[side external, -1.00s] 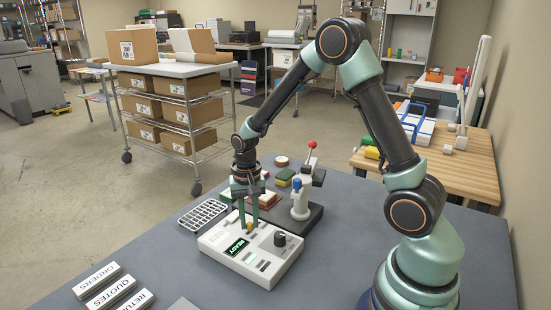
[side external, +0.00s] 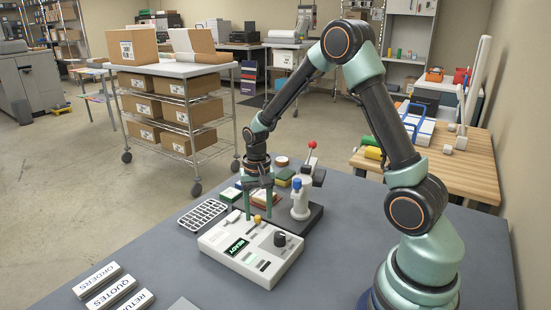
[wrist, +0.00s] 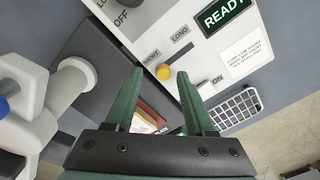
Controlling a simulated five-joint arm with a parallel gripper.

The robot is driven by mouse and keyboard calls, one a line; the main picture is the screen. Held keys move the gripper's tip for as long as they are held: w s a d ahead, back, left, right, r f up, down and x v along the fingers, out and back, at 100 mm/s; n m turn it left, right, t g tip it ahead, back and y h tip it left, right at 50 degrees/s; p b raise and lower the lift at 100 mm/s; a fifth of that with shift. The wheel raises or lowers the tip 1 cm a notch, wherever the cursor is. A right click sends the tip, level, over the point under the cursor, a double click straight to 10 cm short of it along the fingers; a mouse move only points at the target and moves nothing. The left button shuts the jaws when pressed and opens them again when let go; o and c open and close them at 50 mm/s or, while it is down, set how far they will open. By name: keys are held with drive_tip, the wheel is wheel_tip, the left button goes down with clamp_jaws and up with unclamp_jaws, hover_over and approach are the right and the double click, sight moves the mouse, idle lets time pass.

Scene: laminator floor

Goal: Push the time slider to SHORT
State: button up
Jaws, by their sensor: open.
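The white control panel (side external: 240,262) lies on the grey table with its green READY screen (side external: 237,247) lit. The time slider's yellow knob (side external: 257,219) also shows in the wrist view (wrist: 163,71). There it sits at the end of its slot beside the SHORT label (wrist: 151,56), away from the LONG label (wrist: 180,34). My gripper (side external: 258,207) is open and empty above the panel's far edge. In the wrist view its fingertips (wrist: 159,74) are on either side of the knob in the picture, apart from it.
A black dial (side external: 280,239) stands on the panel. A device with a red-knobbed lever (side external: 312,145) and a blue-topped white post (side external: 298,200) is close behind. A white grid rack (side external: 203,214) lies left. Label blocks (side external: 97,280) are front left; table between is clear.

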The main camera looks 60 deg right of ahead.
wheel_tip(320, 180, up, 12)
idle(0.5)
drive_tip(key=s+a+r+n+t, duration=0.5)
drive_tip(key=s+a+r+n, duration=0.2)
drive_tip(key=s+a+n, duration=0.2)
drive_tip(key=shift+s+r+t, duration=0.3)
drive_tip(key=shift+s, duration=0.8)
